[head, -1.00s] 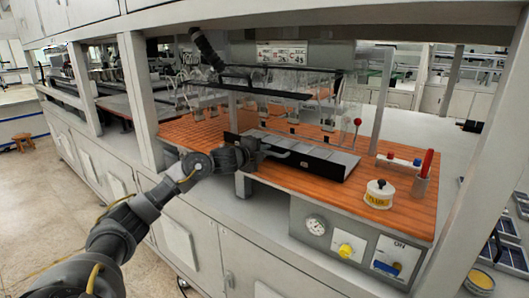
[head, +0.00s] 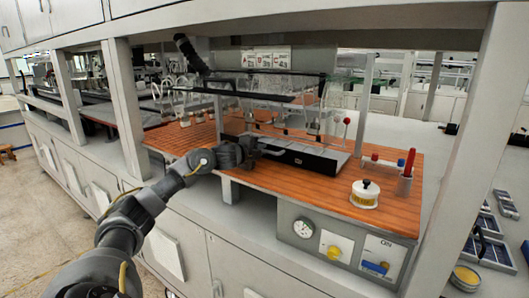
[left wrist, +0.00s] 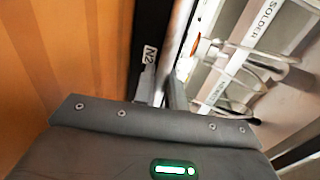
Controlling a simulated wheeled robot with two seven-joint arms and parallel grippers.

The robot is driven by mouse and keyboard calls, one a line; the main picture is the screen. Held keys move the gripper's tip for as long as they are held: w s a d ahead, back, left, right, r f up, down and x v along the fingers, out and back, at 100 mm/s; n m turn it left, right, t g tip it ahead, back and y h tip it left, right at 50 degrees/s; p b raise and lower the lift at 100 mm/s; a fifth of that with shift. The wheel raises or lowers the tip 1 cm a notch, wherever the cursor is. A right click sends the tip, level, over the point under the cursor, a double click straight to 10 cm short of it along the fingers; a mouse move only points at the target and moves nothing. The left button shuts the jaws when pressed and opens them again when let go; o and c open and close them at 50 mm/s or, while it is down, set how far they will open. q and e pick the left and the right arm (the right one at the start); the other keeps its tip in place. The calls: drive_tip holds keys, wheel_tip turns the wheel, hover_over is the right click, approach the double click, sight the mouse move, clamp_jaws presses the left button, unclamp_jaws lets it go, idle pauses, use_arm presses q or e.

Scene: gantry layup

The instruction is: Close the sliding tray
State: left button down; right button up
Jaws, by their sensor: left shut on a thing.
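The sliding tray (head: 312,160) is a low, dark, flat tray with lighter panels on top, lying on the orange wooden bench top. My left gripper (head: 258,150) is at its left end, shut on what looks like the tray's handle. The gripper hides that end, so the exact hold cannot be told in the head view. My right gripper is in neither view.
A white flux pot (head: 365,194) and a holder with a red stick (head: 406,175) stand on the bench top at the right. Glassware (head: 270,92) stands behind the tray. A shelf post (head: 125,110) rises left of my left arm.

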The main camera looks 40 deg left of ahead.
use_arm(q)
drive_tip(key=c, duration=1.6)
unclamp_jaws()
drive_tip(key=shift+w+a, duration=0.1)
drive_tip(key=shift+o, duration=0.2)
drive_tip(key=shift+r, duration=0.1)
drive_tip(key=shift+s, duration=0.2)
drive_tip(key=b+v, duration=0.1)
drive_tip(key=v, duration=0.1)
drive_tip(key=b+v, duration=0.2)
drive_tip(key=v, duration=0.1)
drive_tip(key=b+v, duration=0.1)
drive_tip(key=v, duration=0.1)
drive_tip(key=shift+s+f, duration=0.25)
drive_tip(key=shift+s, duration=0.25)
drive_tip(key=b+v, duration=0.2)
drive_tip(key=b, duration=0.2)
drive_tip(key=shift+w+b, duration=0.1)
drive_tip(key=shift+b, duration=0.2)
drive_tip(key=shift+r, duration=0.2)
drive_tip(key=shift+s+d+r, duration=0.15)
drive_tip(key=shift+s+d, duration=0.05)
drive_tip(key=shift+s, duration=0.1)
